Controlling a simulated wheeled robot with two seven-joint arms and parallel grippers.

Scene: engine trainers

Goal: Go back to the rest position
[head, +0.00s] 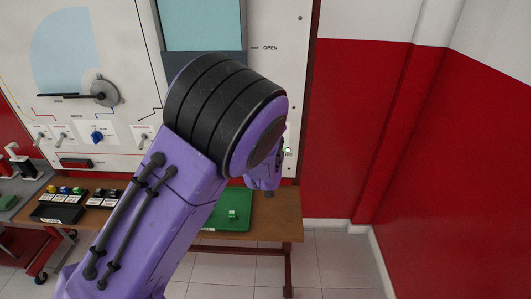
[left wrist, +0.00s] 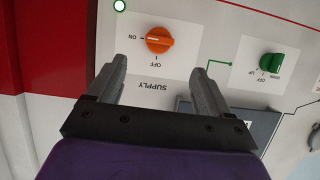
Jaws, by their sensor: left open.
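My left arm fills the middle of the head view, and its wrist end (head: 263,178) shows beside the board's lower right edge; its fingers are hidden there. In the left wrist view my left gripper (left wrist: 160,68) is open and empty, facing the panel. The orange SUPPLY knob (left wrist: 160,40) shows just beyond and between the fingertips, with no visible contact. Its handle lies along the ON side. A green lamp (left wrist: 119,6) near it is lit. My right gripper is in neither view.
The white trainer board (head: 120,135) stands behind a wooden table (head: 280,218) with a green tray (head: 243,222) and black labelled holders (head: 58,212). A green knob (left wrist: 272,62) sits beside the supply knob. Open floor (head: 330,265) lies right of the table, before a red-and-white wall (head: 480,170).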

